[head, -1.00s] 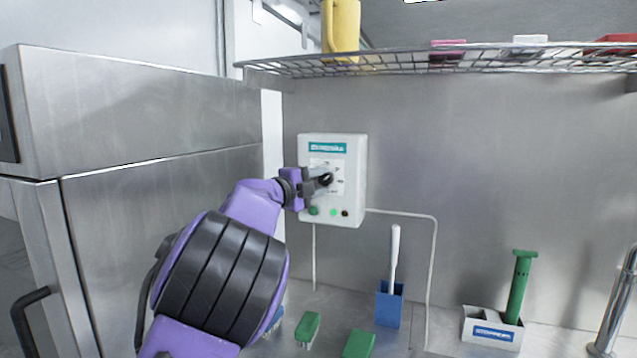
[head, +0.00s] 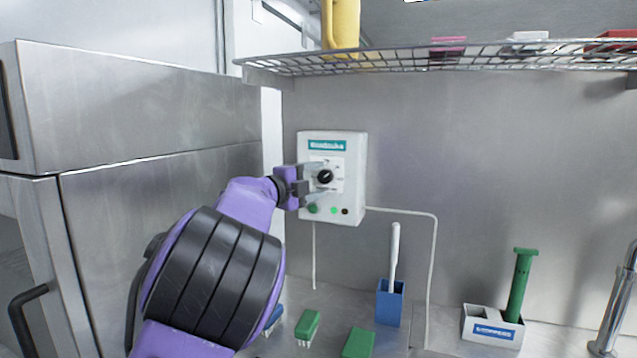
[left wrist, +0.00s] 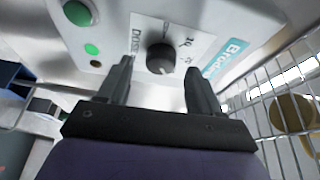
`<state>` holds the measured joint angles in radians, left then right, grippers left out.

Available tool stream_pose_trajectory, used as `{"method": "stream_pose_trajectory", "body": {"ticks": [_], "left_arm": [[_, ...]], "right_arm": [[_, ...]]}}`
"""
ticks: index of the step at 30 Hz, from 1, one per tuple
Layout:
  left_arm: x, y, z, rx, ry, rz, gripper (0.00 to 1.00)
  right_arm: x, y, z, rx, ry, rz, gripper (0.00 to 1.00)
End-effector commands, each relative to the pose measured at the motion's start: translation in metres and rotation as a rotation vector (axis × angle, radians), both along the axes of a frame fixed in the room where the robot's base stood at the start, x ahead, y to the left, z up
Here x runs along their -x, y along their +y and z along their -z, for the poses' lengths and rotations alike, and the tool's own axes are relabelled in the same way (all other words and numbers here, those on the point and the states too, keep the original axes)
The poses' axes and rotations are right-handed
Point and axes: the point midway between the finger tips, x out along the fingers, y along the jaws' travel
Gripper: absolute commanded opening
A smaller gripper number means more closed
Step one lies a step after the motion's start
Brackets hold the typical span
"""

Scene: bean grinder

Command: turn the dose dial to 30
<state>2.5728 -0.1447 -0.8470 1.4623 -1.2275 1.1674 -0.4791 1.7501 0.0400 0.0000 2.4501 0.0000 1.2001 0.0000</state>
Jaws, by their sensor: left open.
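The white control box (head: 352,196) hangs on the steel wall, with a teal label on top. Its black dose dial (head: 325,177) sits on a white scale plate. My left gripper (head: 314,179) is open at the front of the box, its fingers above and below the dial in the head view. In the left wrist view the dial (left wrist: 160,58) shows ahead of and between the two spread fingertips (left wrist: 160,78), with gaps on both sides. The scale numbers are too small or cut off to read for certain. My right gripper does not show.
A wire shelf (head: 450,62) is above. Steel cabinet (head: 150,105) at left.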

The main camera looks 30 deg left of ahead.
Motion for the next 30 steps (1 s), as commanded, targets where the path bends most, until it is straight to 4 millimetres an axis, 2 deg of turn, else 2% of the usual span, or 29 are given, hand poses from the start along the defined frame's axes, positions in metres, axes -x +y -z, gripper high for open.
{"method": "stream_pose_trajectory", "body": {"ticks": [1,6,9,13,24,26,30], "left_arm": [[0.011,0.002,0.004,0.003,-0.003,-0.002,0.65],[0.053,0.008,0.005,0.001,-0.003,-0.002,0.65],[0.072,0.012,0.005,0.002,-0.003,-0.002,0.65],[0.086,0.013,0.004,0.001,-0.002,-0.001,0.65],[0.086,0.014,0.003,0.001,0.0,0.0,0.65],[0.082,0.013,0.002,0.001,0.001,0.0,0.65],[0.057,0.009,0.0,0.0,0.003,0.001,0.65]], "right_arm": [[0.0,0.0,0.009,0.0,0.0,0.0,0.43],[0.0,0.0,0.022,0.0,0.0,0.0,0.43],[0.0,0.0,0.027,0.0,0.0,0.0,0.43],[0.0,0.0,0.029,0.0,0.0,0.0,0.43],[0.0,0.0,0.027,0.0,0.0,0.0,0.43],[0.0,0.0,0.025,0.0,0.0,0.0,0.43],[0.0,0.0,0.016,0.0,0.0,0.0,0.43]]}}
